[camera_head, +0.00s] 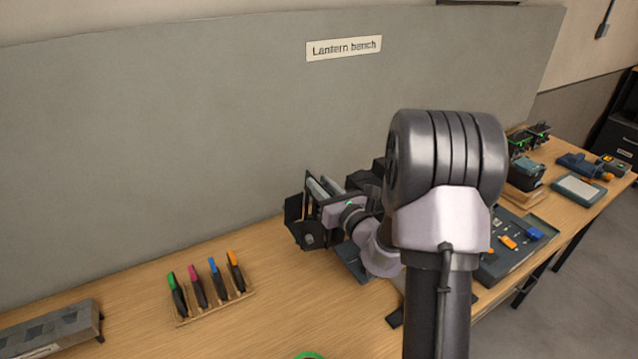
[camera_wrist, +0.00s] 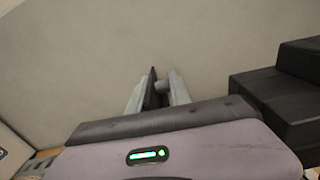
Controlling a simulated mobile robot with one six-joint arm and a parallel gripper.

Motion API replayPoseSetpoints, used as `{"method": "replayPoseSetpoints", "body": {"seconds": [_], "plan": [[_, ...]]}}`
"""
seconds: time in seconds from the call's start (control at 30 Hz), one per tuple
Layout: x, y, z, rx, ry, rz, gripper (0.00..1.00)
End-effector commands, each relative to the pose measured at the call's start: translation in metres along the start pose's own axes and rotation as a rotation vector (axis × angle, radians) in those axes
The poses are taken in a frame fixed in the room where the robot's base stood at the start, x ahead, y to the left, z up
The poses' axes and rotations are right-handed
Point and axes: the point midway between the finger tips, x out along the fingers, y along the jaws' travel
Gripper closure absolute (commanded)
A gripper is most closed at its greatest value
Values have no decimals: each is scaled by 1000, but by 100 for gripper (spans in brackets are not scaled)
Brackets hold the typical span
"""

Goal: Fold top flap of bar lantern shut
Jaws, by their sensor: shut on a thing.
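The bar lantern (camera_head: 294,218) is a black fixture on the bench, near the middle of the head view and partly hidden behind my arm. A dark flap stands out at its left side. In the wrist view, a black stepped body at the right (camera_wrist: 285,95) looks like part of the lantern. My gripper (camera_wrist: 158,92) is shut on a thin dark plate, the top flap (camera_wrist: 149,88), which shows edge-on between the two grey fingers. In the head view my gripper (camera_head: 318,189) is at the lantern's upper part. The flap's hinge and exact angle are hidden.
A wooden rack (camera_head: 212,306) holds several coloured pens at the front left. A grey box (camera_head: 50,332) lies at the far left. A grey backboard (camera_head: 150,120) rises behind the bench.

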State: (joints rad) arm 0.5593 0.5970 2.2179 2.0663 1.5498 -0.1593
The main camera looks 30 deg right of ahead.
Motion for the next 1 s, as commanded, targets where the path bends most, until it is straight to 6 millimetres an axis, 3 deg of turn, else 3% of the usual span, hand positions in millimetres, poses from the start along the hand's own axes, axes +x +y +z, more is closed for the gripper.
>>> {"method": "replayPoseSetpoints", "body": {"seconds": [0.03,0.1,0.5,0.67,1.0], "plan": [[0,-1,0,0,-2,-4,74],[0,-1,0,0,-2,-3,60],[-7,-2,0,-3,0,-4,59],[-39,-2,-1,-1,0,-6,59],[-122,-2,4,2,3,-6,59]]}}
